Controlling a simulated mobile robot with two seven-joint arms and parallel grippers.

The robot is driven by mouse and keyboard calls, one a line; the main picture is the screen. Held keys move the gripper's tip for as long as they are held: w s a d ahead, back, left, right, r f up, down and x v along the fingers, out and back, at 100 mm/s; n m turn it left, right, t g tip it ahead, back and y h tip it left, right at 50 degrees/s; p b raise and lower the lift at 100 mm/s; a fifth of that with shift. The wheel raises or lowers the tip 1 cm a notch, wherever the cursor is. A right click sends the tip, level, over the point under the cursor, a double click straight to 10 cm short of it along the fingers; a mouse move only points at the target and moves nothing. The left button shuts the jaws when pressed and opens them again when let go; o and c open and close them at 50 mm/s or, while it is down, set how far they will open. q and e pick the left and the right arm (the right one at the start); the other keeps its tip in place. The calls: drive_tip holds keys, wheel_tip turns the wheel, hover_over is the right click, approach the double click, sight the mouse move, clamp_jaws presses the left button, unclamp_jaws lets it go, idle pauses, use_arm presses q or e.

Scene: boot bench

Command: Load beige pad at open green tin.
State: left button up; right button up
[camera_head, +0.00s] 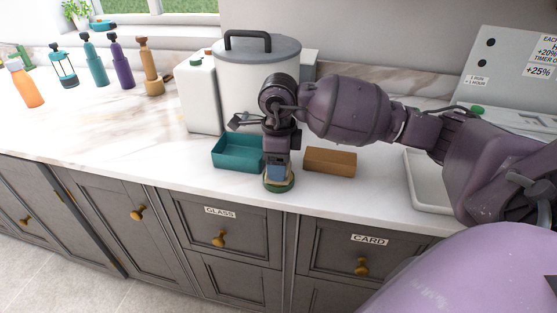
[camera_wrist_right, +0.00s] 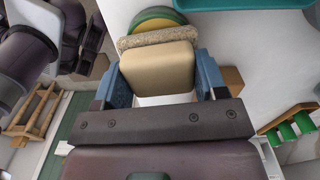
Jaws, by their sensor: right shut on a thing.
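My right gripper (camera_head: 277,172) points down at the counter's front edge, between a teal tray and a brown tray. In the right wrist view its blue fingers are shut on the beige pad (camera_wrist_right: 157,70), a tan block with a speckled lighter strip (camera_wrist_right: 157,36) at its far end. The round green tin (camera_head: 278,187) is directly below the gripper. My left gripper is not in view.
A large lidded pot (camera_head: 245,85) and a white canister (camera_head: 197,98) stand behind. A white tray (camera_head: 425,182) is farther right. The left counter front is clear.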

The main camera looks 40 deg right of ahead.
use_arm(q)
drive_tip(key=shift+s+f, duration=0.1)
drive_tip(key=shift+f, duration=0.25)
use_arm(e)
drive_tip(key=shift+f, duration=0.45)
idle(1.0)
drive_tip(key=shift+r+p, duration=1.4)
drive_tip(key=shift+r, duration=2.2)
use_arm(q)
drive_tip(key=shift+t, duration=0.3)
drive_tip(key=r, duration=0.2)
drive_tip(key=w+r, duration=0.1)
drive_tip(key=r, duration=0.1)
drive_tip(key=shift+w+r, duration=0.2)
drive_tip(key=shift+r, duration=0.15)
